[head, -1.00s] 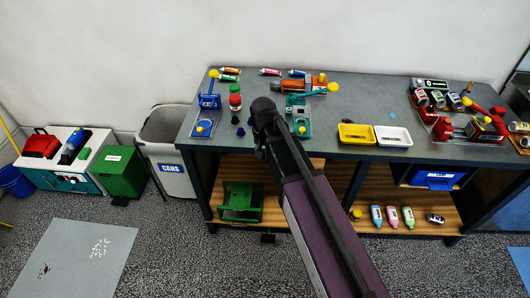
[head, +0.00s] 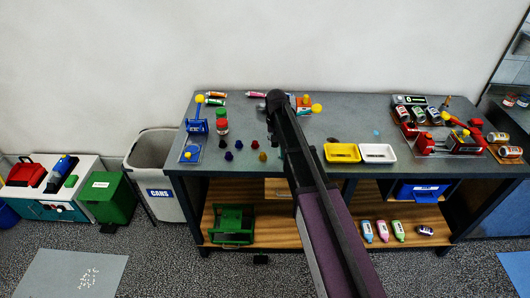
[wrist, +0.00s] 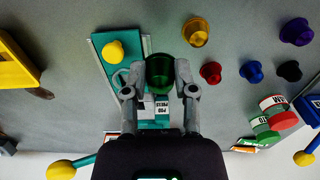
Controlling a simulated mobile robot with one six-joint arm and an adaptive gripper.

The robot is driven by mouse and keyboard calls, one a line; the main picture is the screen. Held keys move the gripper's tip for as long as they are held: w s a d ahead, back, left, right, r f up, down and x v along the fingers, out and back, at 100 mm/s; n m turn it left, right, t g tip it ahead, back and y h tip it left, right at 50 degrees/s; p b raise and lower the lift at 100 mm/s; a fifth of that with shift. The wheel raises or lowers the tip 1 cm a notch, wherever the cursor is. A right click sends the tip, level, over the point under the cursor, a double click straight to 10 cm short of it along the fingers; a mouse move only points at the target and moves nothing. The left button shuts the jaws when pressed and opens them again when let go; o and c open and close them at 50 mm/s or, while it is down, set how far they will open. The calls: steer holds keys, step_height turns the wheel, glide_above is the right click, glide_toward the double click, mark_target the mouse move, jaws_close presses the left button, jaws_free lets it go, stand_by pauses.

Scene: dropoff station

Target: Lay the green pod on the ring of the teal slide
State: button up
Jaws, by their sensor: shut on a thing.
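The green pod (wrist: 159,73) is held between the two fingers of my gripper (wrist: 160,80) in the wrist view. The teal slide (wrist: 104,47) lies just left of the pod, with a yellow knob (wrist: 113,50) on it. A pale ring (wrist: 121,80) shows partly beside my left finger. The teal press (wrist: 155,124) with a "POD PRESS" label is partly hidden behind my gripper. The pod appears beside the ring in this view; its height above the slide cannot be told. In the head view my arm hides the pod and most of the slide.
Amber (wrist: 196,32), red (wrist: 210,72), blue (wrist: 252,71) and purple (wrist: 296,32) pods stand right of my gripper. A blue press (head: 194,128) is at the table's left. Yellow (head: 342,153) and white (head: 377,153) trays lie right of my arm.

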steer(key=w+d+r, duration=0.1)
steer(key=w+d, duration=0.5)
steer(key=w, duration=0.1)
steer(key=shift+p, duration=0.4)
steer(key=shift+f, duration=0.2)
steer(key=shift+f+b, duration=3)
steer(key=shift+b, duration=0.2)
steer(key=o, duration=0.8)
step_height(320, 180, up, 7)
steer(key=p, duration=0.7)
